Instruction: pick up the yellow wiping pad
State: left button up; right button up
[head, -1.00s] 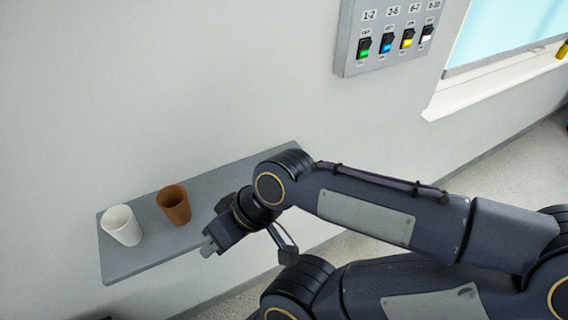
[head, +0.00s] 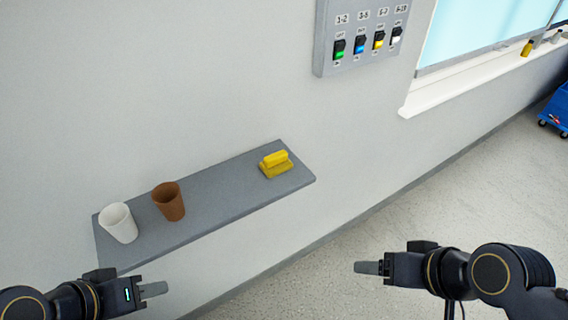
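The yellow wiping pad (head: 275,166) lies on the right end of the grey wall shelf (head: 225,198), with its raised grip on top. My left gripper (head: 155,290) is at the lower left, below and in front of the shelf's left end, apart from the pad. My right gripper (head: 366,267) is over the floor, to the right of and below the shelf, pointing left and apart from the pad. Both grippers show side-on, so their finger gaps are unclear. I see nothing held in either.
A white cup (head: 119,223) and a brown cup (head: 169,201) stand on the shelf's left part. The shelf between the brown cup and the pad is clear. A switch panel (head: 362,50) is on the wall above. A blue cart (head: 556,107) stands far right.

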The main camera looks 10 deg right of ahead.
aim_at(273, 164)
jog(key=z, duration=0.15)
jog(key=u, duration=3.1)
jog(key=z, duration=3.1)
jog(key=i+j+u, duration=0.1)
jog(key=i+u, duration=0.15)
jog(key=u, duration=0.2)
jog(key=i+u, duration=0.25)
jog(key=u, duration=0.15)
